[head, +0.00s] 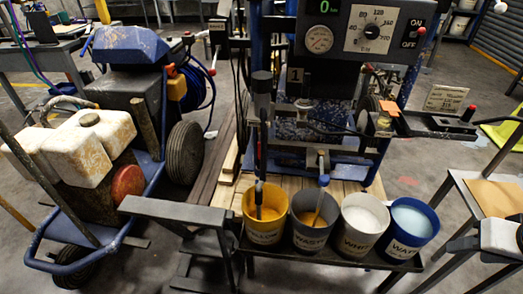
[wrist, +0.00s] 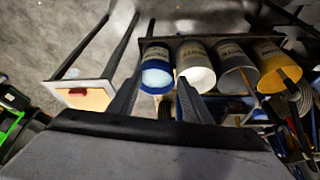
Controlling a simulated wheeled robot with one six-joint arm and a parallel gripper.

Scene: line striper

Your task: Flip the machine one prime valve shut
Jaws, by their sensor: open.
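The machine marked 1 (head: 296,75) stands upright behind the buckets in the head view, with a round gauge (head: 319,39) and a pressure dial (head: 374,31) on its dark panel. Small metal fittings (head: 322,160) show low on its front. I cannot tell which part is the prime valve or how its handle is turned. My gripper (wrist: 157,92) is open and empty in the wrist view. Its two dark fingers are spread apart near the blue bucket, away from the machine's front.
Yellow (head: 264,226), grey waste (head: 310,231), white (head: 359,235) and blue water (head: 408,239) buckets stand in a row on a low shelf before the machine. A second cart (head: 80,150) stands left. A small table (head: 490,194) stands right.

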